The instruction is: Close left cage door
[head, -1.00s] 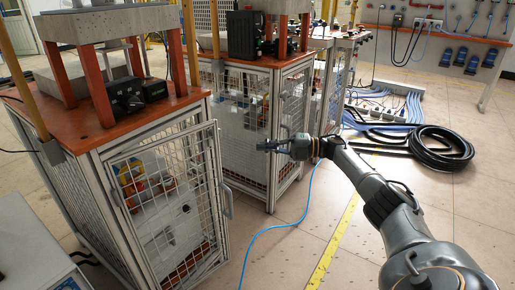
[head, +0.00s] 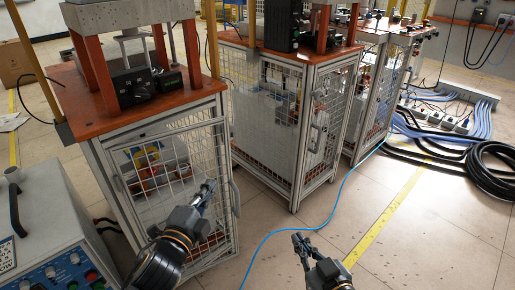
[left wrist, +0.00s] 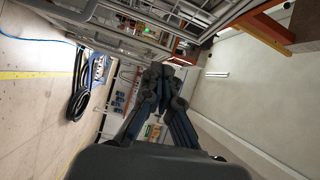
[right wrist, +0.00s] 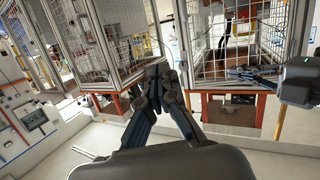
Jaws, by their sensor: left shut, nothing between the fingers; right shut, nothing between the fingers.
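The left cage door (head: 177,178) is a metal-framed wire mesh panel with a bar handle (head: 235,197) on its right edge. It stands slightly ajar from its cage. My left gripper (head: 208,187) is shut and empty, in front of the mesh and left of the handle; I cannot tell whether it touches. Its fingers also show in the left wrist view (left wrist: 155,76). My right gripper (head: 300,242) is shut and empty, over the floor to the right of the door. The right wrist view shows its fingers (right wrist: 160,70) and my left gripper near the cage.
A second mesh cage (head: 285,125) stands to the right, with a gap between. A grey control box (head: 45,230) stands at the left. A blue cable (head: 325,220) crosses the floor. A black hose coil (head: 490,170) lies far right.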

